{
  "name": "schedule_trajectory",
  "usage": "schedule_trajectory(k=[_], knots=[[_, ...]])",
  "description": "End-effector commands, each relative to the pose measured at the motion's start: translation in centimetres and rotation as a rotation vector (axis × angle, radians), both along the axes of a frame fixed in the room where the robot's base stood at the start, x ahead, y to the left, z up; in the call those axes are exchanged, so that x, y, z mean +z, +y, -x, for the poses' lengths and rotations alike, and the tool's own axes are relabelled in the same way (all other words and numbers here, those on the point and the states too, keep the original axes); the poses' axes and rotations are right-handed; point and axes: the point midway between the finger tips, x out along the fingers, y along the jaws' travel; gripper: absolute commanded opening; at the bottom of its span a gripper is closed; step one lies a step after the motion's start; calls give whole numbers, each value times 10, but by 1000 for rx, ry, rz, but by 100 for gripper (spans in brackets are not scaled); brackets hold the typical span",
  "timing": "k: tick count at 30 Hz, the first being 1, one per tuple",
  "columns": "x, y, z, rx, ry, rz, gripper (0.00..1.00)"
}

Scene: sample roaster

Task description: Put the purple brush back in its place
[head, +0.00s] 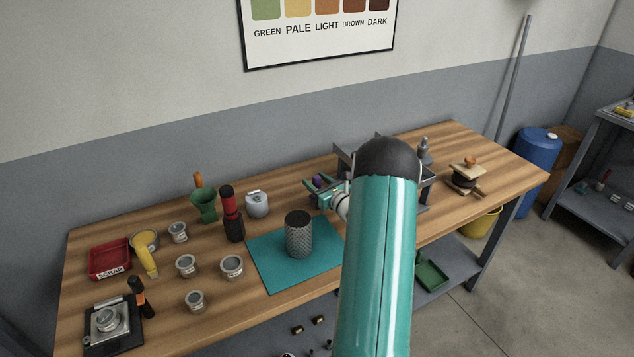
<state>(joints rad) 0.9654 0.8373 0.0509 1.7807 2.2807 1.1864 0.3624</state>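A small purple part (318,181), probably of the purple brush, shows at the back of the wooden bench, left of my arm. The rest of it is hidden or too small to make out. My gripper (322,192) is right at this purple part, over the bench behind the teal mat. I cannot tell whether its fingers are closed on it or only beside it. My teal arm hides much of the dark grey apparatus (343,160) behind it, and no clear brush place shows.
A dark mesh cylinder (299,235) stands on the teal mat (265,270). Left are a red-and-black grinder (232,215), a green funnel (204,207), several small tins, a yellow scoop (147,262) and a red scrap tray (110,260). A wooden-topped piece (467,174) stands right.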

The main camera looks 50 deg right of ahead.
Motion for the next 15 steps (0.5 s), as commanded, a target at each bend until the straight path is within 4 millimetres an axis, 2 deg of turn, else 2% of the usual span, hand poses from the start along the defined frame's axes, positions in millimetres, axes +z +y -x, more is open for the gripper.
schedule_trajectory(k=[8,11,15], knots=[[4,0,1,0,-1,1,48],[3,1,13,-2,1,0,48],[3,4,39,-4,1,-1,48]])
